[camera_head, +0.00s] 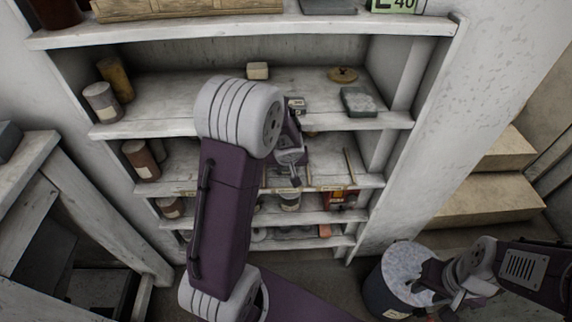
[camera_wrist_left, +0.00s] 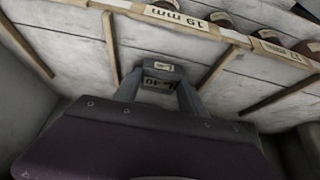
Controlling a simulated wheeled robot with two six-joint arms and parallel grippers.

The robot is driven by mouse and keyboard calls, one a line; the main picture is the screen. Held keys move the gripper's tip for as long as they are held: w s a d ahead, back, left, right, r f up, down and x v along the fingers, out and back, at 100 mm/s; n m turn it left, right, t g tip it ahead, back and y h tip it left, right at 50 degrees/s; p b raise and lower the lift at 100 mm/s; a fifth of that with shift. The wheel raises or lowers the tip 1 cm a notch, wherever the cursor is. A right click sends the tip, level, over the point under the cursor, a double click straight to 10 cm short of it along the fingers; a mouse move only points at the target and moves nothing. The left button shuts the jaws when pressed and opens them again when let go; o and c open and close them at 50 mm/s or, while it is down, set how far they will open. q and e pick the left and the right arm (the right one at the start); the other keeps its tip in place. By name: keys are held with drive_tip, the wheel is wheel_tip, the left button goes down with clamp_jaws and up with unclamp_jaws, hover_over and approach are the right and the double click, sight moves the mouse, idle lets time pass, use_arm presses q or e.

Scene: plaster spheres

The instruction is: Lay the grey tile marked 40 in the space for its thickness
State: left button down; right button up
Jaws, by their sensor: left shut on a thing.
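My left gripper (camera_wrist_left: 157,92) is shut on the grey tile (camera_wrist_left: 157,83), which sits between its two fingertips. The tile has pale labels; one reads 40, upside down in the left wrist view. Behind the tile is a board with thin wooden dividers (camera_wrist_left: 112,48) and a front strip. I cannot tell whether the tile touches the board. In the head view, my left arm covers the middle of the shelves. My right gripper (camera_head: 457,297) is low at the right; its fingers are too unclear to judge.
The white shelf unit (camera_head: 160,128) holds brown and grey cylinders (camera_head: 102,102) at the left. A dark grey block (camera_head: 358,102), a yellowish disc (camera_head: 342,75) and a pale block (camera_head: 257,70) lie on one shelf. A drum (camera_head: 395,275) stands beside my right gripper, near steps (camera_head: 490,205).

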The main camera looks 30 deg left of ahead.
use_arm(q)
drive_tip(key=shift+f+b, duration=0.2)
drive_tip(key=shift+b, duration=0.15)
drive_tip(key=c, duration=0.6)
unclamp_jaws()
drive_tip(key=shift+s+d, duration=0.1)
drive_tip(key=shift+c, duration=0.2)
drive_tip(key=shift+r+p, duration=0.25)
drive_tip(key=shift+p, duration=0.05)
drive_tip(key=p+v, duration=0.3)
drive_tip(key=v, duration=0.5)
drive_tip(key=s+d+f+m+g+h, duration=0.1)
drive_tip(key=s+d+m+g, duration=0.1)
drive_tip(key=s, duration=0.5)
drive_tip(key=s+d+f+m+g+h, duration=0.2)
drive_tip(key=s+d+m, duration=0.2)
drive_tip(key=s+d, duration=0.3)
drive_tip(key=shift+s+f, duration=0.3)
drive_tip(key=shift+s, duration=0.15)
